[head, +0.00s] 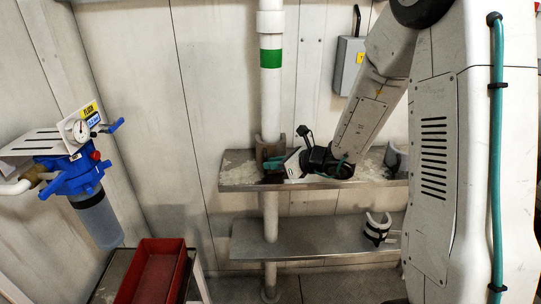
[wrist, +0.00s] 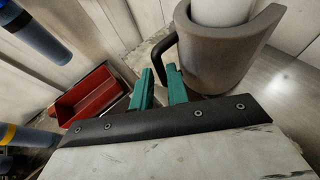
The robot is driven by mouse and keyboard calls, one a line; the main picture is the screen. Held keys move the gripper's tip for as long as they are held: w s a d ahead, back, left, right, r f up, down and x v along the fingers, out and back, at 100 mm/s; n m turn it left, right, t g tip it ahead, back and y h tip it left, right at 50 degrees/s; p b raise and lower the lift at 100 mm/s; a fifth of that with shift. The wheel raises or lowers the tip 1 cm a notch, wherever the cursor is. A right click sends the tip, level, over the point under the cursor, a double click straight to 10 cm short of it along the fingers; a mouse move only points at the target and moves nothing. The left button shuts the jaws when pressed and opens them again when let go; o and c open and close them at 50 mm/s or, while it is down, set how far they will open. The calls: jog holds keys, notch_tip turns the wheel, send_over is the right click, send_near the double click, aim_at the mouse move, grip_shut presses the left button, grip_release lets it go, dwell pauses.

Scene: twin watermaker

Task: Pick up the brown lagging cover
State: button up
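The brown lagging cover (head: 263,150) stands upright on the upper shelf at the white pipe. In the wrist view the cover (wrist: 225,55) is a thick, grey-brown curved shell with the pipe in its hollow and a black handle (wrist: 166,55) on its near left side. My gripper (head: 272,164) is at the cover, partly in front of it in the head view. In the wrist view the green fingers of my gripper (wrist: 160,88) are apart, with the handle's lower end seen between or just behind them. Whether they touch the handle I cannot tell.
A grey cover (head: 396,160) is on the upper shelf (head: 240,172) at right. A white cover with black bands (head: 377,229) is on the lower shelf (head: 300,238). A red tray (head: 152,272) and a blue filter housing (head: 75,172) are at left. The pipe (head: 270,95) runs vertically.

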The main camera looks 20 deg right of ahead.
jog(key=x, duration=0.5)
jog(key=shift+w+f, duration=0.1)
jog(key=shift+f, duration=0.15)
grip_shut()
jog(key=shift+r, duration=0.1)
